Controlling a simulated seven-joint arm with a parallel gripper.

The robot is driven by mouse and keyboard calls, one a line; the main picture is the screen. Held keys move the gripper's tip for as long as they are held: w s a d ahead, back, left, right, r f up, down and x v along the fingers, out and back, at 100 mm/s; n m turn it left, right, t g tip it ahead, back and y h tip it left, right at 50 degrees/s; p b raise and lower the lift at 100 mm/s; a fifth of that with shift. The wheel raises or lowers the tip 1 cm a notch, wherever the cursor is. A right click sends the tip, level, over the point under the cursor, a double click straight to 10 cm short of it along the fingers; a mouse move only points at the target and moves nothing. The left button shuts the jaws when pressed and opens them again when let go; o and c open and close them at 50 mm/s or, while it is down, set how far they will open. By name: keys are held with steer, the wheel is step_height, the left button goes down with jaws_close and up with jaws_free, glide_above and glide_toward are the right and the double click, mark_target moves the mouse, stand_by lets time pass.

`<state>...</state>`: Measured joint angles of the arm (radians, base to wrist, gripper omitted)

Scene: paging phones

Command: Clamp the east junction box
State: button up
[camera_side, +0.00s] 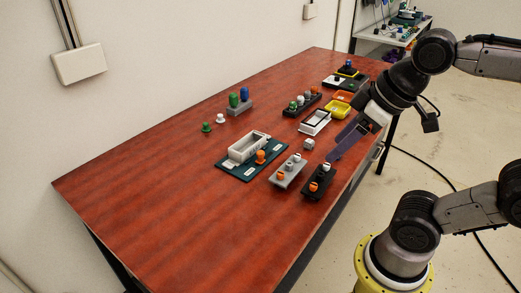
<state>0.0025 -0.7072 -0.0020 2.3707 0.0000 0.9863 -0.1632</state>
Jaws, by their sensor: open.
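My gripper (335,155) hangs over the right edge of the table, its dark bluish fingers pointing down and left, and it is open. No object shows between the fingers. A small grey cube (309,144) sits just left of the fingertips. A grey open-topped box (247,148) stands on a dark green board (233,171), beside an orange knob (260,157). A white-rimmed open box (315,123) stands behind the fingers. I cannot tell which of these is the east junction box, as no readable label shows.
A grey block (287,172) and a black block (318,185) with knobs lie below the gripper. Yellow tray (338,109), black rack (302,106) and grey base with coloured cylinders (239,107) stand farther back. A green peg (206,128) stands left. The table's (150,200) left front is clear.

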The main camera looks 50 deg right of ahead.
steer(key=w+d+r+n+g, duration=0.1)
steer(key=w+r, duration=0.2)
steer(key=w, duration=0.2)
steer(key=w+d+r+n, duration=0.1)
steer(key=w+r, duration=0.2)
steer(key=w, duration=0.2)
steer(key=g, duration=0.5)
glide_above(261, 152)
step_height(261, 152, down, 14)
steer(key=shift+m, duration=0.4)
step_height(261, 152, down, 13)
jaws_close()
steer(key=shift+r, duration=0.1)
